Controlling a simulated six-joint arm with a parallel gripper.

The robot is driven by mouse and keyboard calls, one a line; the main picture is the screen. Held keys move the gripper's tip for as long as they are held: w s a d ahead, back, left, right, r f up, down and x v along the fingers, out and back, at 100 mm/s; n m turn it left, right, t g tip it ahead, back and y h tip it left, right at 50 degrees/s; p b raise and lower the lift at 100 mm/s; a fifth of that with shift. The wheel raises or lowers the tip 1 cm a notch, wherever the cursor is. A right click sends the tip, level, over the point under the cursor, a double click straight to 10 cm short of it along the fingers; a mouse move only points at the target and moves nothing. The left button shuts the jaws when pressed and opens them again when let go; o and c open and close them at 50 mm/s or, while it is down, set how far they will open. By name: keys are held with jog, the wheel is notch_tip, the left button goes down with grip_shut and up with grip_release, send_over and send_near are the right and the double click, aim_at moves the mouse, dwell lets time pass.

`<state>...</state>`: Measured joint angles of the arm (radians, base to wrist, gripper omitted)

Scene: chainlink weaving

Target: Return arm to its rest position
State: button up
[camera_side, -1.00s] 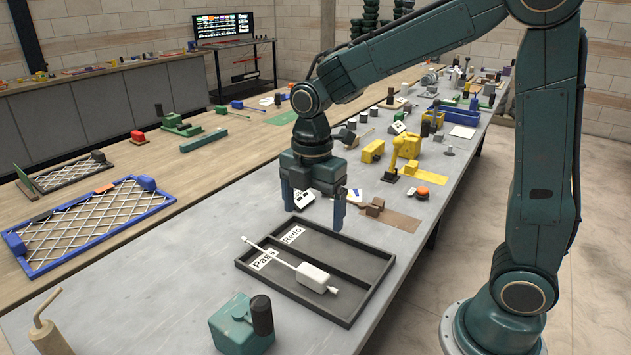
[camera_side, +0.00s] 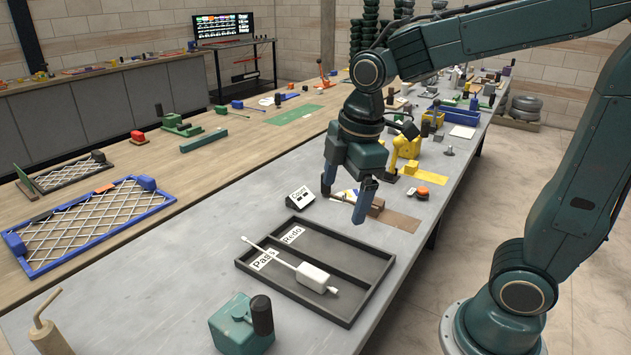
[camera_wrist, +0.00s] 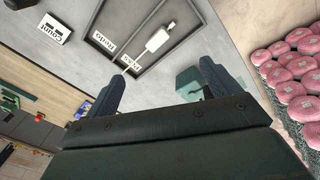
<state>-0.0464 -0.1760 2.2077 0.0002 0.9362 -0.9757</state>
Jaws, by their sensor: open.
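My gripper (camera_side: 343,202) is open and empty, held in the air above the back right of the dark tray. Its two blue fingers stand well apart, and they also show in the wrist view (camera_wrist: 160,88) with nothing between them. The dark two-part tray (camera_side: 362,318) lies on the grey table, with labels "Pass" and "Redo". A white tool with a thin rod and a block handle (camera_side: 313,277) lies in the Pass compartment; it also shows in the wrist view (camera_wrist: 158,39). My gripper does not touch the tray or the tool.
A white counter box (camera_side: 300,198) stands behind the tray. A green box with a black knob (camera_side: 240,325) stands in front. A blue-framed mesh (camera_side: 90,222) lies left.

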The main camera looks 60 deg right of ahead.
jog(key=s+d+r+m+t, duration=0.1)
jog(key=s+r+m+t, duration=0.1)
jog(key=s+m, duration=0.9)
jog(key=shift+s+d+r+m+t, duration=0.2)
jog(key=shift+r+m+t, duration=0.2)
jog(key=shift+t, duration=0.4)
dwell(0.8)
